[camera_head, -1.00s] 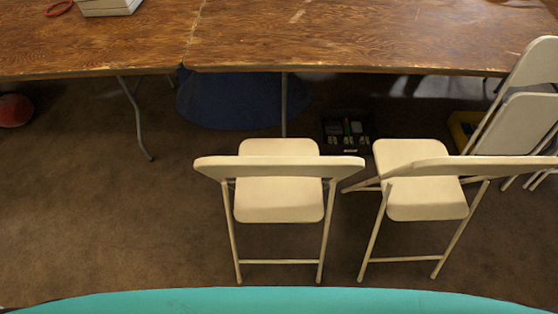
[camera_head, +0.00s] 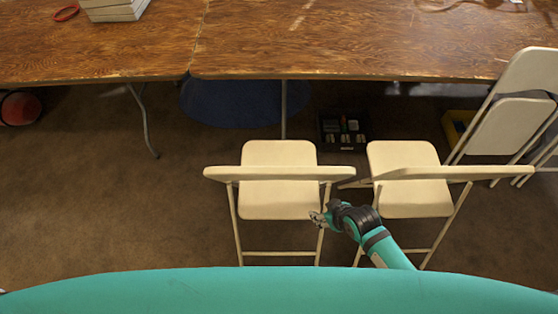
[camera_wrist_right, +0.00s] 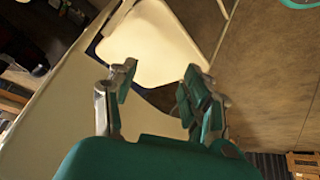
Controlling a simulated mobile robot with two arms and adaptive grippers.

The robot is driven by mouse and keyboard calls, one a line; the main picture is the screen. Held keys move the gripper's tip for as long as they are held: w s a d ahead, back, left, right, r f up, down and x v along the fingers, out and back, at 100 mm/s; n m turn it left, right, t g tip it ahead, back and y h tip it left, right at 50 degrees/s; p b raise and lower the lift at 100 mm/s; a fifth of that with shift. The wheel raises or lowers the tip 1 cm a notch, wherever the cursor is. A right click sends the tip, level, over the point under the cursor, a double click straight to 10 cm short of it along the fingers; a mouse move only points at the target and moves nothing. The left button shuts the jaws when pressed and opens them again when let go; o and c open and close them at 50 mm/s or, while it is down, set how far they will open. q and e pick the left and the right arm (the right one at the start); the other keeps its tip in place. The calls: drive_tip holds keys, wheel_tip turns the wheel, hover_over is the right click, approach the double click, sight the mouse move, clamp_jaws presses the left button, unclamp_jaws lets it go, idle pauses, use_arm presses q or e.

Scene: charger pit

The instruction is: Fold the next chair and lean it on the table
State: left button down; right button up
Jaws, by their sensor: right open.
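Two cream chairs stand unfolded side by side, backrests toward me: the left chair (camera_head: 278,200) and the right chair (camera_head: 408,200). Another cream chair (camera_head: 512,125) looks folded and leans at the right end of the wooden table (camera_head: 350,40). My right gripper (camera_head: 316,219) is open at the left chair's right side, by its leg and seat edge; contact cannot be told. In the right wrist view the open fingers (camera_wrist_right: 160,92) hold nothing, with a cream chair seat (camera_wrist_right: 152,42) beyond and a large cream surface close on the left. My left gripper is not seen.
Under the table are a black bin (camera_head: 343,131) of small items, a blue round object (camera_head: 245,105) and a yellow bin (camera_head: 457,125). A red and black object (camera_head: 20,108) lies at far left. The carpet left of the chairs is clear.

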drive_tip(key=a+r+n+y+p, duration=0.1)
drive_tip(key=a+r+n+p, duration=0.15)
drive_tip(key=r, duration=0.65)
drive_tip(key=a+r+n+y+p, duration=0.1)
drive_tip(key=a+r, duration=0.3)
drive_tip(key=r, duration=0.5)
drive_tip(key=n+g+y+p, duration=0.1)
drive_tip(key=n+y+p, duration=0.1)
drive_tip(key=n, duration=0.7)
approach(285, 170)
drive_tip(key=b+x, duration=0.3)
drive_tip(key=b, duration=0.1)
drive_tip(key=b+x, duration=0.4)
drive_tip(key=shift+s+d+f, duration=0.1)
drive_tip(key=shift+d+f, duration=0.15)
drive_tip(key=b+x, duration=0.1)
drive_tip(key=x, duration=0.1)
drive_tip(key=b+x, duration=0.1)
drive_tip(key=x, duration=0.2)
drive_tip(key=shift+a+r, duration=0.1)
drive_tip(key=shift+a, duration=0.2)
drive_tip(key=shift+w+a+f+b, duration=0.2)
drive_tip(key=shift+a+f+b, duration=0.05)
drive_tip(key=shift+b, duration=0.15)
